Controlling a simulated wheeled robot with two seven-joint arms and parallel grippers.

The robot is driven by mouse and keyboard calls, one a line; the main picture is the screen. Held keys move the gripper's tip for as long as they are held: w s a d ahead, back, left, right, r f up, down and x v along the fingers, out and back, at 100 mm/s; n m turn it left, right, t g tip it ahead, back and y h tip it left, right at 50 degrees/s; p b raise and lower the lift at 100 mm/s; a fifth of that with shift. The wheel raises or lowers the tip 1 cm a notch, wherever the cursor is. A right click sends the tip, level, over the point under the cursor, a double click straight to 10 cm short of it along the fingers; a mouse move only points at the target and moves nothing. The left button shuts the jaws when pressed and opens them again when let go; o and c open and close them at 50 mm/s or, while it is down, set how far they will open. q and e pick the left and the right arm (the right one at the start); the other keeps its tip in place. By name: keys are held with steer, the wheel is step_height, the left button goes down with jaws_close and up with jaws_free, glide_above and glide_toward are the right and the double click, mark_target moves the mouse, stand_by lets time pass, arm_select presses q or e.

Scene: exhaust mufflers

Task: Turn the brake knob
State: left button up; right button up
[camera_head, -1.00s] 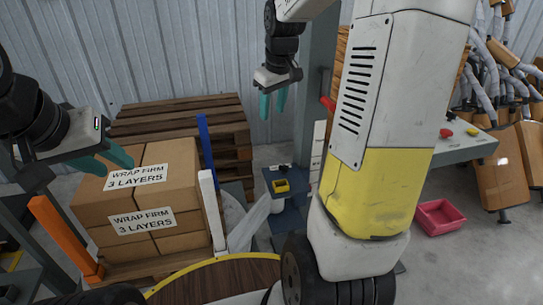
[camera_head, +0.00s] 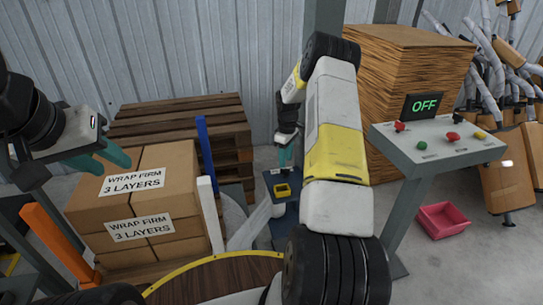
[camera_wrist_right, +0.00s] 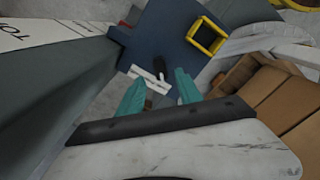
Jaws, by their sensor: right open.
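A blue carriage (camera_head: 280,218) stands in the middle of the head view, with a yellow-framed dark square (camera_head: 283,190) on it. In the right wrist view, a small black knob (camera_wrist_right: 158,66) stands on the blue top (camera_wrist_right: 160,38) beside a white label strip (camera_wrist_right: 150,80). My right gripper (camera_wrist_right: 160,78) is open, pointing at the knob, with a teal finger on each side of it in that view. I cannot tell whether they touch it. In the head view my right gripper (camera_head: 286,156) is small and partly hidden. My left gripper (camera_head: 117,167) is open and empty in front of the cartons.
Stacked cartons (camera_head: 163,195) on a pallet stand at the left, with blue, white and orange posts around them. A control desk (camera_head: 440,135) with coloured buttons and an OFF display stands at the right. A pink bin (camera_head: 442,220) lies on the floor.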

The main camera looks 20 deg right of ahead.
mark_target(285, 173)
steer(key=shift+f, duration=2.4)
steer(key=shift+c, duration=0.2)
jaws_close()
